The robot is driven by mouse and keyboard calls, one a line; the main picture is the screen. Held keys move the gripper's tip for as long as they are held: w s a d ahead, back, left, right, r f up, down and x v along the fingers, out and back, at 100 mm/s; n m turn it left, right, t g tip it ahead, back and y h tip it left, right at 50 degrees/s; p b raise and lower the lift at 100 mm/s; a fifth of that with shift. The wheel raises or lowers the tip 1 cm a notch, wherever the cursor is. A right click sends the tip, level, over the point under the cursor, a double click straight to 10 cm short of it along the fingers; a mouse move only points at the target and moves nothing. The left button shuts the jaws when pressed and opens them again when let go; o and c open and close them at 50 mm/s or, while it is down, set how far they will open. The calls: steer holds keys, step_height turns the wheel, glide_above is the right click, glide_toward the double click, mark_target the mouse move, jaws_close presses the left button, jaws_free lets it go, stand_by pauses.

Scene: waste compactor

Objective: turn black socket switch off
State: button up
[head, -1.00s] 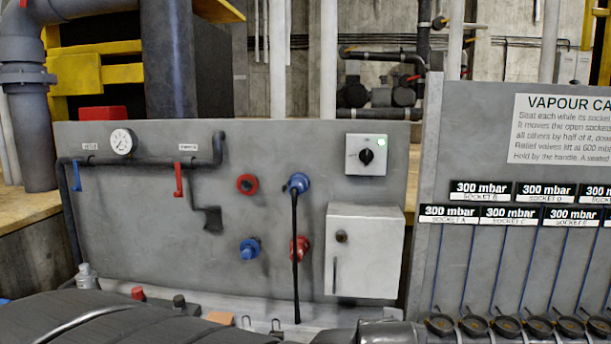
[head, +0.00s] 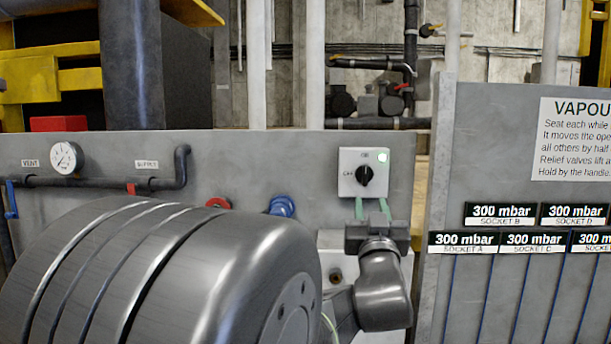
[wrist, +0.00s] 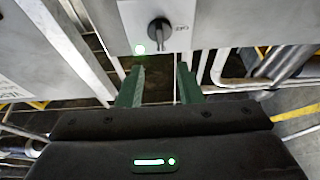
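The black socket switch (head: 365,175) is a round black knob on a pale grey box fixed to the grey panel. It also shows in the wrist view (wrist: 159,32), upside down, with its grip bar upright towards the box's top mark. A green lamp (head: 382,157) glows at the box's top right corner. A small OFF-like label is left of the knob in the head view. My gripper (head: 373,207) has two green fingers, apart and empty, just below the knob at the box's lower edge. In the wrist view the open fingers (wrist: 160,75) point at the box.
My large grey arm link covers the lower left of the panel. A red fitting (head: 217,202) and a blue fitting (head: 281,206) show above it. A gauge (head: 66,158) and pipe are at left. The board with 300 mbar labels (head: 500,213) stands at right.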

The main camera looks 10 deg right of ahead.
mark_target(366, 176)
steer(key=p+x, duration=0.3)
steer(key=x, duration=0.7)
steer(key=shift+w, duration=0.2)
jaws_close()
